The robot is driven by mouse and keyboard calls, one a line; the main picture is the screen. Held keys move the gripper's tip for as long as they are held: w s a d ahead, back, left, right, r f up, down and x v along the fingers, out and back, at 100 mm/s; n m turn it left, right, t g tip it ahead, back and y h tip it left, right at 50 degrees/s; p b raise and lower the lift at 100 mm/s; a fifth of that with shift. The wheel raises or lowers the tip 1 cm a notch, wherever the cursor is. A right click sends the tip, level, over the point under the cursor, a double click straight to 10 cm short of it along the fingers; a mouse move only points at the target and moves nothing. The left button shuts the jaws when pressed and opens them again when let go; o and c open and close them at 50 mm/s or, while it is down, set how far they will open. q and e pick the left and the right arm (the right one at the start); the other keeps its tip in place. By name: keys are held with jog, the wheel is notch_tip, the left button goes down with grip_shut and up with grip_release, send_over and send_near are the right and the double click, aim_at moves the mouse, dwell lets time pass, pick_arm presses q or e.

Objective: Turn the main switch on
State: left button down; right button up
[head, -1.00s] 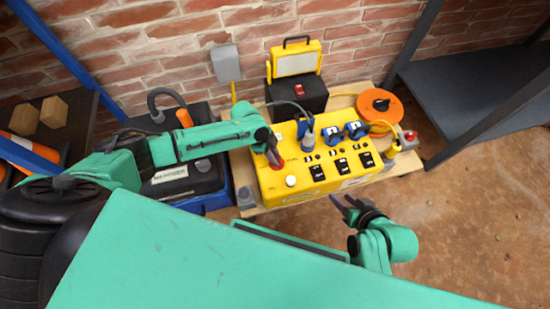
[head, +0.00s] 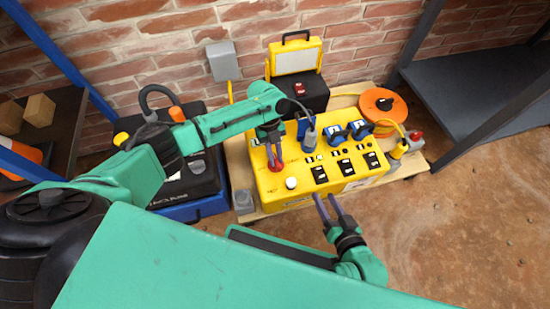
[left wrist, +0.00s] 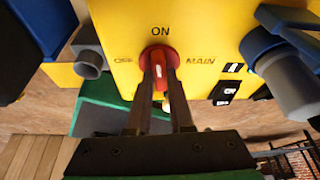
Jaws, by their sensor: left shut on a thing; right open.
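The yellow power box (head: 310,191) stands on a wooden board. Its red main switch (head: 277,169) is at the left of its top face. In the left wrist view the red switch knob (left wrist: 158,58) sits below the word ON, with OFF to its left and MAIN to its right. My left gripper (head: 274,160) is shut on the red knob; its two fingers (left wrist: 160,78) lie either side of the handle and partly hide it. My right gripper (head: 325,196) is open and empty, in front of the box.
Blue plugs (head: 334,132) stand in the box's top. Behind are a yellow work lamp (head: 296,58) and an orange cable reel (head: 382,104). A black-and-blue case (head: 190,211) is left of the box. Bare ground lies at the right front.

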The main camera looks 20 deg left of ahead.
pick_arm(q)
jog(key=shift+f+m, duration=0.1)
jog(key=shift+m, duration=0.6)
pick_arm(e)
jog(key=shift+f, duration=0.35)
pick_arm(q)
jog(key=shift+y+b, duration=0.3)
jog(key=shift+y, duration=0.1)
pick_arm(e)
jog(key=shift+f, duration=0.1)
pick_arm(q)
jog(key=c, duration=0.8)
grip_release()
jog(key=p+v, duration=0.4)
jog(key=v, duration=1)
jog(key=shift+w+r, duration=0.25)
pick_arm(e)
jog(key=shift+n+g+h, duration=0.3)
jog(key=shift+g, duration=0.6)
jog(key=r, duration=0.2)
jog(key=d+r, duration=0.1)
jog(key=r, duration=0.1)
jog(key=shift+w+d, duration=0.1)
